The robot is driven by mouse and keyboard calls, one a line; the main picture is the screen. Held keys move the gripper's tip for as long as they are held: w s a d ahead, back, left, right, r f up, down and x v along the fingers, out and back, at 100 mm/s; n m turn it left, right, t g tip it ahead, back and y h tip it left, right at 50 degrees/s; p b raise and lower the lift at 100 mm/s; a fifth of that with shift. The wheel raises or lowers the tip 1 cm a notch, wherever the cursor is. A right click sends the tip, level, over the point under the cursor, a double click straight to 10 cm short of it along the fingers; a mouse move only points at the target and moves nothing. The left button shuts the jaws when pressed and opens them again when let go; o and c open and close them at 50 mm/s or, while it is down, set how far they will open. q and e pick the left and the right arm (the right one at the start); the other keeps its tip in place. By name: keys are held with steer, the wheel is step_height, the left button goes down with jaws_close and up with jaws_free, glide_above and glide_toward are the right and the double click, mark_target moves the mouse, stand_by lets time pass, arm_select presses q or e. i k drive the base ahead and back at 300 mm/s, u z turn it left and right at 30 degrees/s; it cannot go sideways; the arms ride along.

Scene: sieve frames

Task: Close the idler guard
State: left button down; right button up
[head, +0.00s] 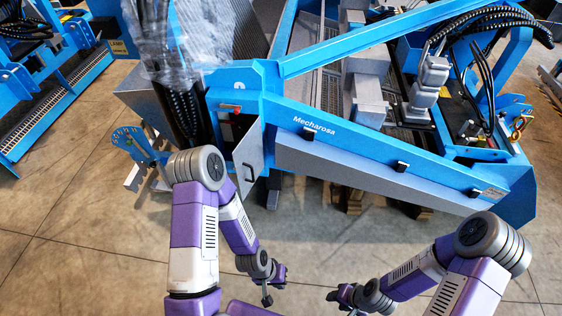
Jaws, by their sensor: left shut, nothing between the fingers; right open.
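A grey hinged panel with a black handle (249,158), which I take for the idler guard, stands swung open on the front left of the blue machine. Beside it is an open recess (228,130) in the blue housing, with a small red part at its top; its dark inside is hard to make out. My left gripper (267,298) is shut and empty, low in front of the machine and well apart from the panel. My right gripper (336,297) is open and empty, to the right of the left one, and touches nothing.
The blue beam (370,143) marked Mecharosa slants right from the housing, with a long grey cover (345,168) and black latches. A blue bracket (130,142) stands at left. Another blue machine (60,75) is at far left. The concrete floor (80,215) is clear at left.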

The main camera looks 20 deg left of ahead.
mark_target(248, 157)
steer(key=z, duration=0.05)
steer(key=i, duration=0.85)
steer(key=u, duration=0.5)
